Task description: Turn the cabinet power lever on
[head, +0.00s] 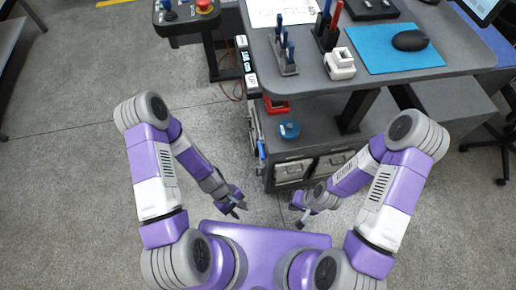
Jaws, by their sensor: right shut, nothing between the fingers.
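A grey cabinet (282,158) with two light-fronted drawers stands under the workbench, ahead of my grippers. A small blue upright part (262,150) shows at its left edge; I cannot tell whether it is the power lever or how it is set. My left gripper (235,209) hangs low in front of the cabinet, to its left, with its dark fingers apart and nothing seen between them. My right gripper (300,220) is low in front of the drawers, shut and empty. Both grippers appear apart from the cabinet.
The workbench (310,85) carries a blue mat (395,48) with a black mouse (410,40), a white block (340,63) and tool holders. A control box with a red button (204,6) stands at the upper left. The floor at left is clear.

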